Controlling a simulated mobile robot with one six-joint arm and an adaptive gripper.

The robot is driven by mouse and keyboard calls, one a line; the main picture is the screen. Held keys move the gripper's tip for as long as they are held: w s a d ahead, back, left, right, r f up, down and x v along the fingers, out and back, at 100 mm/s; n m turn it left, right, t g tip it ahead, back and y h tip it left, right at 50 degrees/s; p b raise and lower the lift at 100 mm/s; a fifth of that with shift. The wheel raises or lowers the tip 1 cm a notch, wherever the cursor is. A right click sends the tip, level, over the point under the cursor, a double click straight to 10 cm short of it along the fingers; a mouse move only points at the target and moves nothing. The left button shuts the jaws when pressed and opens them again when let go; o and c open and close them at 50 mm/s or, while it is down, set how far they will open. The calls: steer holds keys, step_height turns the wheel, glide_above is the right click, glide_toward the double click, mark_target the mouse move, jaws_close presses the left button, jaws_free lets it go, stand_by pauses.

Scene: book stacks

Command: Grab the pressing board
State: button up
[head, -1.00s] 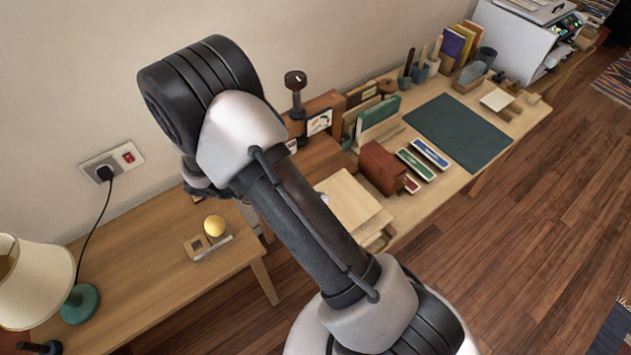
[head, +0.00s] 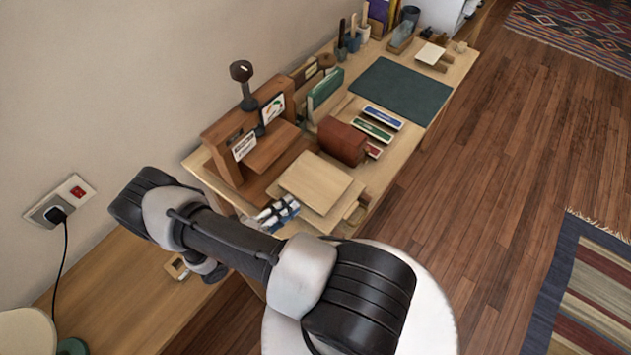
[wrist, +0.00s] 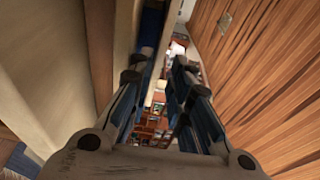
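A flat pale wooden board (head: 316,182), which looks like the pressing board, lies on top of another pale board on the near left part of the desk in the head view. I cannot identify the board in the wrist view.
A dark green mat (head: 402,91) lies farther along the desk (head: 462,63). Open wooden floor (head: 497,150) is at right.

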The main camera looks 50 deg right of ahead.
mark_target(301, 200)
steer(key=shift+s+d+b, duration=0.1)
steer(key=shift+s+d, duration=0.1)
steer(key=shift+d, duration=0.8)
steer(key=shift+s+d+b, duration=0.1)
steer(key=shift+s+d, duration=0.05)
steer(key=shift+d, duration=0.9)
steer(key=shift+s+d+b, duration=0.1)
steer(key=shift+s+d, duration=0.1)
steer(key=shift+d, duration=0.8)
steer(key=shift+c, duration=0.3)
jaws_close()
